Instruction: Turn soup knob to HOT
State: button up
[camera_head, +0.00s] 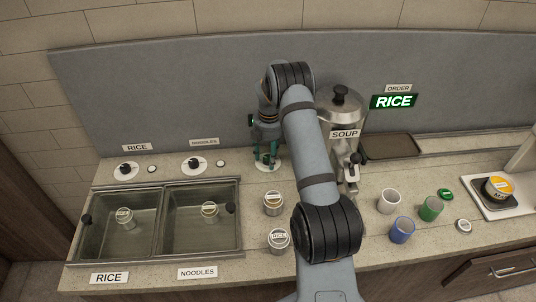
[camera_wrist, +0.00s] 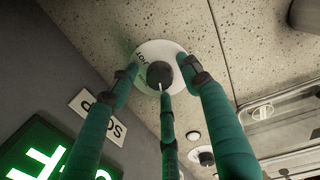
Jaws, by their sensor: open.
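The soup knob (camera_wrist: 159,73) is a dark round knob on a white dial plate (camera_wrist: 173,46) in the wrist view. A white pointer mark shows on its lower side, and lettering that looks like "HOT" lies at the plate's upper left. A label reading SOUP (camera_wrist: 97,115) is beside it. My gripper (camera_wrist: 160,79) is open, its green fingers spread around the knob; I cannot tell if they touch it. In the head view my gripper (camera_head: 267,153) is down over the white plate (camera_head: 268,163), which it mostly hides.
The soup urn (camera_head: 341,108) stands right of my gripper, partly behind my arm. The rice knob (camera_head: 124,168) and noodles knob (camera_head: 193,163) are at left, behind two sunken wells. Cans (camera_head: 278,239) and cups (camera_head: 402,230) stand in front. A lit green sign (camera_wrist: 35,150) is partly visible.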

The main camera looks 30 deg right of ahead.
jog(key=shift+c, duration=1.2)
jog(key=c, duration=0.9)
